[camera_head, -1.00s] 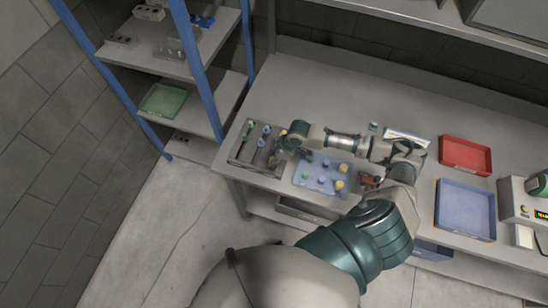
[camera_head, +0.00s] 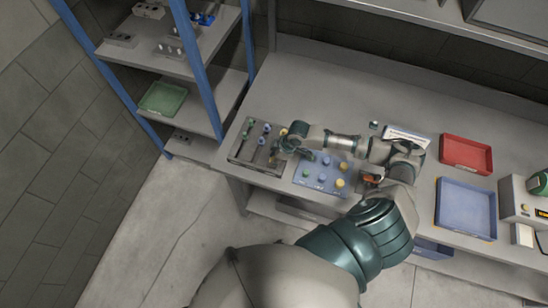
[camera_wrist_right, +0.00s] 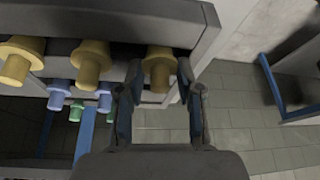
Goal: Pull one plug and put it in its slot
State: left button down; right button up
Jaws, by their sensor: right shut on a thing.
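A grey rack (camera_head: 242,153) stands at the table's left front, with green, blue and yellow plugs in rows. My right gripper (camera_wrist_right: 160,98) is at its right-hand row. Its fingers are either side of a yellow plug (camera_wrist_right: 159,70) and shut on it. This plug lines up with two other yellow plugs (camera_wrist_right: 91,66) in the wrist view; I cannot tell whether it has lifted. Blue plugs (camera_wrist_right: 58,94) and green plugs show beyond. My left gripper is not in view.
A red tray (camera_head: 466,168) and a blue tray (camera_head: 439,213) lie to the right on the table, beside a control box (camera_head: 514,201). A blue-posted shelf (camera_head: 190,65) stands at the left with a green tray (camera_head: 163,98). The back of the table is clear.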

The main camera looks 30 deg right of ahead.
jog(key=o, duration=1)
